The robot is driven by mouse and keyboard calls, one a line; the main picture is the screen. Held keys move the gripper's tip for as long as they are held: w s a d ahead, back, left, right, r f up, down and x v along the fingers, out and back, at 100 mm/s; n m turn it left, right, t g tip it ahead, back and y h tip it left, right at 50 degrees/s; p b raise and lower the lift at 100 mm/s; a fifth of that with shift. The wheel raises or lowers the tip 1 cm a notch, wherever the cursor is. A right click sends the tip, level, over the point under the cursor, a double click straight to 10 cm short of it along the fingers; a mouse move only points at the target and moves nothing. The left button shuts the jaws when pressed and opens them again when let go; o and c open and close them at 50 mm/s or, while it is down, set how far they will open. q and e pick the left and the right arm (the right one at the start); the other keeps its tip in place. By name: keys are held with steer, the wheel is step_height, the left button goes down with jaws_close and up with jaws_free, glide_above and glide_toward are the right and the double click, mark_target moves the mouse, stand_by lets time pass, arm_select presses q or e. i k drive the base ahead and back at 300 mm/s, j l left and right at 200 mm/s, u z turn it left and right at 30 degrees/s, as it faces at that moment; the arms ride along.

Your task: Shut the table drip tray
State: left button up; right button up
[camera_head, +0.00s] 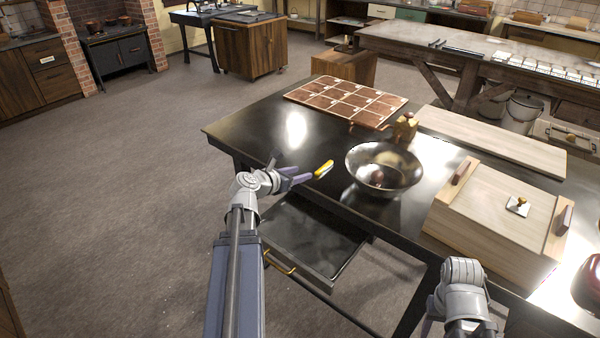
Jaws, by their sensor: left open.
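The drip tray (305,240) is a dark, shallow drawer under the front edge of the black table (240,135). It is pulled out toward me, and its dark inside shows. A brass handle (280,264) is on its front edge at the lower left. My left gripper (300,178) is open above the table's front edge, over the tray's back part, with its fingers pointing right. My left arm runs up beside the tray's left side, near the handle. My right gripper (433,327) is at the bottom right, mostly hidden by its wrist, so its jaws cannot be made out.
A yellow-handled thing (323,169) lies just past my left fingertips. A metal bowl (384,168), a brass grinder-like box (405,128), a tiled copper tray (346,101) and a wooden box (490,215) stand on the table. The floor (120,210) to the left is clear.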

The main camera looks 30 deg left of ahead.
mark_target(318, 244)
steer(key=u, duration=1.4)
steer(key=k+l+z, duration=0.1)
steer(key=l+z, duration=0.15)
steer(key=z, duration=0.15)
steer(key=k+l+z, duration=0.1)
steer(key=l+z, duration=0.15)
steer(key=z, duration=0.15)
